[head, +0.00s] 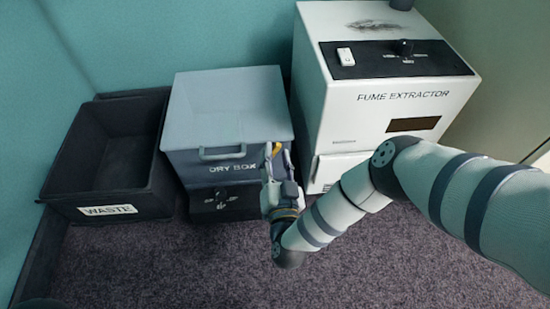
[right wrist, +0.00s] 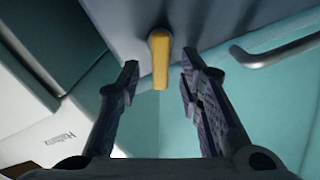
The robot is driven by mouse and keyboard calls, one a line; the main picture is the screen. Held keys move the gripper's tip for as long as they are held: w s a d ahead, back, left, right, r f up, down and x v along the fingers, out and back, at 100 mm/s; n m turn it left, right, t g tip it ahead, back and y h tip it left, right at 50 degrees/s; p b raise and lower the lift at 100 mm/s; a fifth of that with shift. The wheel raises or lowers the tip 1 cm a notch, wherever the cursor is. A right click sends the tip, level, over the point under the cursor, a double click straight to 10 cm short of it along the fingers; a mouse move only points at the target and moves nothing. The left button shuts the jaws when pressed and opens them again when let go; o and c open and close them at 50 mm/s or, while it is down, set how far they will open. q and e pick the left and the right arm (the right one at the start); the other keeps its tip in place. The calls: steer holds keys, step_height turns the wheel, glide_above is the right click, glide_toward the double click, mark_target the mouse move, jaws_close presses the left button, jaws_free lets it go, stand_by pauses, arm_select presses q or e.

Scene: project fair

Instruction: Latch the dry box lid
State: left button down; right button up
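The dry box (head: 184,168) stands on the floor between the waste bin and the fume extractor. Its pale blue-grey lid (head: 228,98) lies over the top, with a bar handle (head: 221,153) at the front; the handle also shows in the right wrist view (right wrist: 278,50). A yellow latch (right wrist: 160,62) sits on the box's front, near the right corner in the head view, where the gripper partly hides it. My right gripper (right wrist: 158,76) is open and empty, its fingertips on either side of the latch's free end, with gaps visible on both sides. My left gripper is out of view.
A black waste bin (head: 107,209) stands close on the left of the dry box. A white fume extractor (head: 395,115) stands close on its right, beside my right arm. The carpet (head: 160,270) in front is clear.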

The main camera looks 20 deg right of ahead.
steer(key=shift+w, duration=0.25)
jaws_close()
steer(key=n+p, duration=0.1)
steer(key=n, duration=0.1)
steer(key=a+n+p, duration=0.1)
steer(key=n, duration=0.2)
steer(key=shift+w+r, duration=0.1)
steer(key=shift+r, duration=0.05)
jaws_free()
steer(key=v, duration=0.7)
steer(key=shift+s, duration=0.3)
